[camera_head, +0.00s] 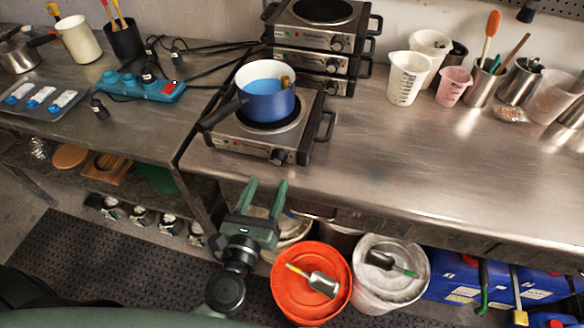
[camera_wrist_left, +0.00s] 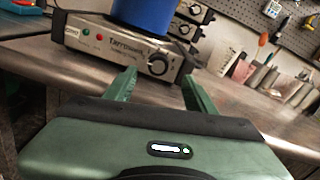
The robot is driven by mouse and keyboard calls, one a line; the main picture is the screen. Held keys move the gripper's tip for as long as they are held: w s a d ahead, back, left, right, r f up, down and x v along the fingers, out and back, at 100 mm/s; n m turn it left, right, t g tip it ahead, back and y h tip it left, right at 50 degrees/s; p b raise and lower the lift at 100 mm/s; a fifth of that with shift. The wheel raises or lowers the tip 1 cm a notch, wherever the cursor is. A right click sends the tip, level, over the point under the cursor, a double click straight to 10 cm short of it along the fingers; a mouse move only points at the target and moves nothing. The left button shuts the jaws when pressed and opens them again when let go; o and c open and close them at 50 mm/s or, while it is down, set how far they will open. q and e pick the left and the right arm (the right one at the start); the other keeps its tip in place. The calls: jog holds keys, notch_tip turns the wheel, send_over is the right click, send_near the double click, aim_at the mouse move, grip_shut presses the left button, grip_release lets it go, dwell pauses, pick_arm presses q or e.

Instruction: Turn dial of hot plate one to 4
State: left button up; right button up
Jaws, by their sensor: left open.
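A single hot plate (camera_head: 236,137) stands near the front edge of the steel table, with a blue pot (camera_head: 267,92) on its burner. Its black dial (camera_head: 277,156) is on the front face at the right. The left wrist view shows the dial (camera_wrist_left: 157,64) closer, on the silver front panel, with a red and a green light at the left. The dial's number cannot be read. My left gripper (camera_head: 264,183) is open and empty, in front of and below the table edge, its fingers pointing at the hot plate. It is apart from the dial. My right gripper is not in view.
Stacked hot plates (camera_head: 316,45) stand behind. A blue power strip (camera_head: 142,87) with cables lies on the left table. Measuring cups (camera_head: 407,78) and metal cups stand at the back right. An orange bucket (camera_head: 311,280) and a white bucket (camera_head: 390,270) stand below; the table's right front is clear.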

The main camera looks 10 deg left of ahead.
aim_at(276, 162)
pick_arm(q)
jog(key=w+p, duration=0.2)
jog(key=w, duration=0.4)
jog(key=shift+w, duration=0.65)
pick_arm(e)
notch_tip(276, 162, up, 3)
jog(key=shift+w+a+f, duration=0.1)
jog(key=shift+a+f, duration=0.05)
pick_arm(q)
grip_shut()
